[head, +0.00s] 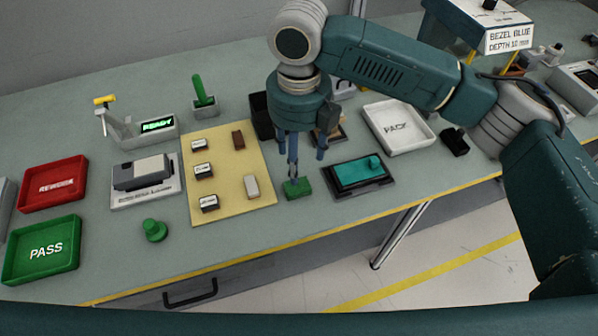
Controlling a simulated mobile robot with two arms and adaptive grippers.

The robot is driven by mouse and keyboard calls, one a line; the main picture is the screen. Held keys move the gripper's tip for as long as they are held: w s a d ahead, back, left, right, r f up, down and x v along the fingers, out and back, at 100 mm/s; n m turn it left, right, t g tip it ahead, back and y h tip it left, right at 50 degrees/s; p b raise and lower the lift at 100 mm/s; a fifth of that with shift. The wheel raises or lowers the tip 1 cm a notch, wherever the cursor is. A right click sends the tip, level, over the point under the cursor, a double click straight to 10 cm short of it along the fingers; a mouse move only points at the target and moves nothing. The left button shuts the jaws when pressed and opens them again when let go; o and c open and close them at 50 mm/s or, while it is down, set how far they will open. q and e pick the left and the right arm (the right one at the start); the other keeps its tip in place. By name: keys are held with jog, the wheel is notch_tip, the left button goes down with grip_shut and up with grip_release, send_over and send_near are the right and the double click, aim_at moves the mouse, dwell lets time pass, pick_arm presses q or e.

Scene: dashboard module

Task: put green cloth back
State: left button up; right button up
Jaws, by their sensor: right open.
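A small green block-like piece (297,188), which looks like the folded green cloth, lies on the grey-green bench just right of the yellow mat (228,205). My right gripper (293,173) points down right above it, fingers open, with the tips close to its top. I cannot tell whether the tips touch it. My left gripper is not in view.
A black tray with a teal panel (352,172) lies just right of the green piece. The white PACK tray (397,128) and a dark bin (262,117) stand farther back. Green PASS (42,250) and red REWORK (53,184) trays are at left. The bench's front edge is near.

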jog(key=shift+r, duration=1.4)
jog(key=shift+f, duration=0.1)
dwell(0.3)
